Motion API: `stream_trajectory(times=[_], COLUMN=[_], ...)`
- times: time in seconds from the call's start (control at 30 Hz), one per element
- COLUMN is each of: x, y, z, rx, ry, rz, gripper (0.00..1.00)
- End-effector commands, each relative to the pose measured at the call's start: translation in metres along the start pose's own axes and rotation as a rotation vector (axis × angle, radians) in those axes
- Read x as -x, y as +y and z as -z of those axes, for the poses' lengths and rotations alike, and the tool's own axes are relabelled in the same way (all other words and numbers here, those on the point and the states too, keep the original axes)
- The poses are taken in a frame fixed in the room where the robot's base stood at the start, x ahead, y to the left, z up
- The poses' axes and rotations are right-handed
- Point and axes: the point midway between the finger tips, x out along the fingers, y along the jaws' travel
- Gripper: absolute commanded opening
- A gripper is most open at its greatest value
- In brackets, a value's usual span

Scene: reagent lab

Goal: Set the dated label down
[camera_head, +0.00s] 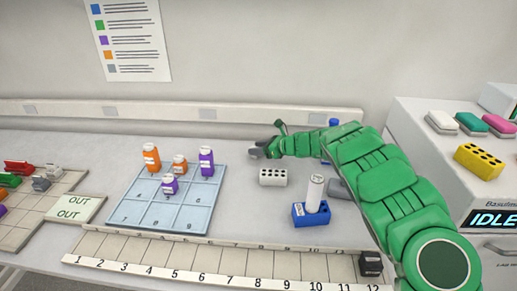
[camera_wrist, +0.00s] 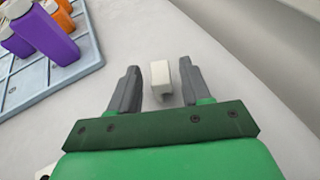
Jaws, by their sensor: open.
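A small white block, which looks like the label (camera_wrist: 160,73), is on the pale bench top in the wrist view. My gripper (camera_wrist: 159,82) is open, with one grey finger on each side of the block. The block is nearer the right finger, and I cannot tell whether they touch. No date is readable on it. In the head view my gripper (camera_head: 262,150) is low over the back of the bench, right of the blue grid tray (camera_head: 135,213). I cannot make out the label there.
Orange bottles (camera_head: 151,158) and purple bottles (camera_head: 206,162) stand on the tray. A white block with holes (camera_head: 273,177) and a blue holder (camera_head: 311,215) with a white cylinder (camera_head: 315,192) stand in front of my gripper. A numbered strip (camera_head: 200,277) runs along the front.

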Motion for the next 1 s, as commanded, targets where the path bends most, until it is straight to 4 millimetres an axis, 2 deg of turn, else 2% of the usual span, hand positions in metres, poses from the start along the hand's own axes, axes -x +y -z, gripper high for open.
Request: stream_trajectory(times=[0.17,0.27,1.0], x=[0.001,0.008,0.106], y=[0.000,0.000,-0.001], z=[-0.003,-0.002,-0.003], rx=[0.000,-0.001,0.001], ry=[0.000,0.001,0.000], rz=[0.000,0.000,0.002], gripper=[0.48,0.48,0.48])
